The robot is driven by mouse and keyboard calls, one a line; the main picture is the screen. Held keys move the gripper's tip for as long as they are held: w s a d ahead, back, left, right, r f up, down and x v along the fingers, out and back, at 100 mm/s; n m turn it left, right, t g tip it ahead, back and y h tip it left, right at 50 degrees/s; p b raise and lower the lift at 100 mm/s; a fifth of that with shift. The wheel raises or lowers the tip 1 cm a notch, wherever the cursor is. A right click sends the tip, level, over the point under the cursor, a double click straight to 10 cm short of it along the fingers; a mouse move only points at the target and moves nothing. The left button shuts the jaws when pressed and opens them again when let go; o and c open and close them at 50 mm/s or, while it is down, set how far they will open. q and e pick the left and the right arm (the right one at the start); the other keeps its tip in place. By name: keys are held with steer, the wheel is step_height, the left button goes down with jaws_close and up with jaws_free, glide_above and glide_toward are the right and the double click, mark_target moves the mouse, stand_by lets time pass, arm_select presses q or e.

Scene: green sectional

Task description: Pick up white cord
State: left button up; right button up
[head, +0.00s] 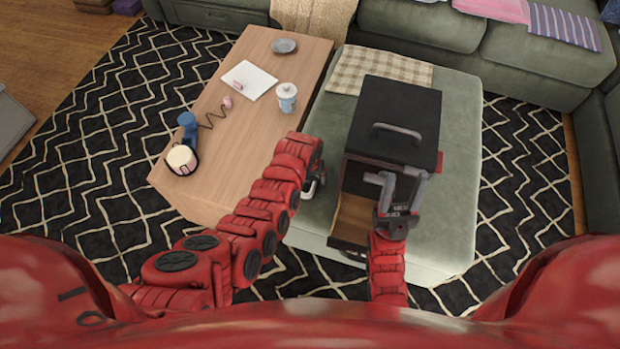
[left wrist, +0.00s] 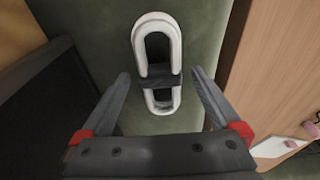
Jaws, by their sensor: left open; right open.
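The white cord (left wrist: 141,45) is a long coiled loop with a dark band around its middle. It lies on the green ottoman (left wrist: 85,25) in the left wrist view. In the head view my left gripper (head: 314,186) is at the ottoman's left edge, and the arm hides most of the cord. My right gripper (head: 389,192) is open and empty at the front of a black box (head: 398,105).
The black box with a grey handle stands on the ottoman, right of my left gripper. The wooden table (head: 225,140) is close on the left, holding a white bottle (head: 287,98), paper (head: 249,80), a grey dish (head: 284,46) and a blue corded item (head: 188,127).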

arm_select(q)
steer(key=c, duration=1.5)
steer(key=shift+r, duration=0.1)
